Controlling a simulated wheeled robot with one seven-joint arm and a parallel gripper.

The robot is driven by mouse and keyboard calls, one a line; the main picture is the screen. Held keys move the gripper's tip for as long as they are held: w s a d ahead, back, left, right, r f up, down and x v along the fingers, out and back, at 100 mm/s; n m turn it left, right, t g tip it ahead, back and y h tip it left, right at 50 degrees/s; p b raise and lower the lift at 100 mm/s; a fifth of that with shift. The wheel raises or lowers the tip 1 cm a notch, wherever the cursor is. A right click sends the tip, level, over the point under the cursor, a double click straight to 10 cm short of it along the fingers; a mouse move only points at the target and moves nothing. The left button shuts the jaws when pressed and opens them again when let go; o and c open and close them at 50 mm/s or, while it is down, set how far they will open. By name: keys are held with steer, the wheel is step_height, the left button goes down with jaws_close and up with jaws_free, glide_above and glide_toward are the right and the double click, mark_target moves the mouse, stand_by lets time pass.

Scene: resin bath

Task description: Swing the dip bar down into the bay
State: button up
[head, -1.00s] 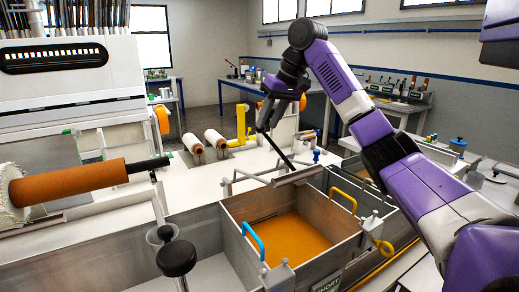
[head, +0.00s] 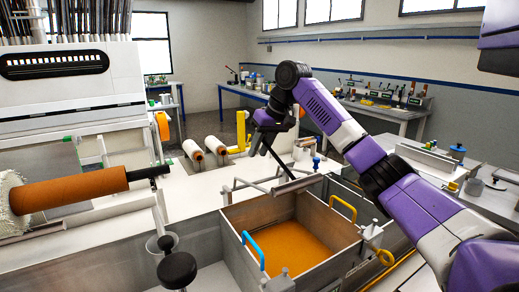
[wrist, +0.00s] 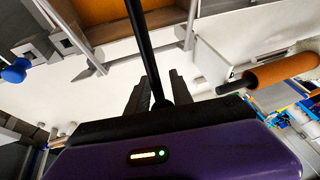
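The dip bar (head: 281,164) is a thin black rod that slopes up and left from a grey cross-piece (head: 296,187) at the back edge of the bay. The bay (head: 238,213) is an open metal box with orange resin inside, a blue handle in front and a yellow one at right. My gripper (head: 260,145) is at the upper end of the rod, above and behind the bay. In the wrist view, the black rod (wrist: 143,45) runs between the two fingers of my gripper (wrist: 160,92), which appear closed around it. The exact contact is hard to see.
An orange roller (head: 70,188) sticks out at left, with a black round knob (head: 177,269) in front of it. Pale rolls (head: 215,145) and a yellow stand (head: 241,130) are on the white surface behind. More metal bays lie right, under my arm.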

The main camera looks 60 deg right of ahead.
jaws_close()
steer(key=shift+w+r, duration=0.1)
steer(key=shift+r, duration=0.1)
stand_by(1.0)
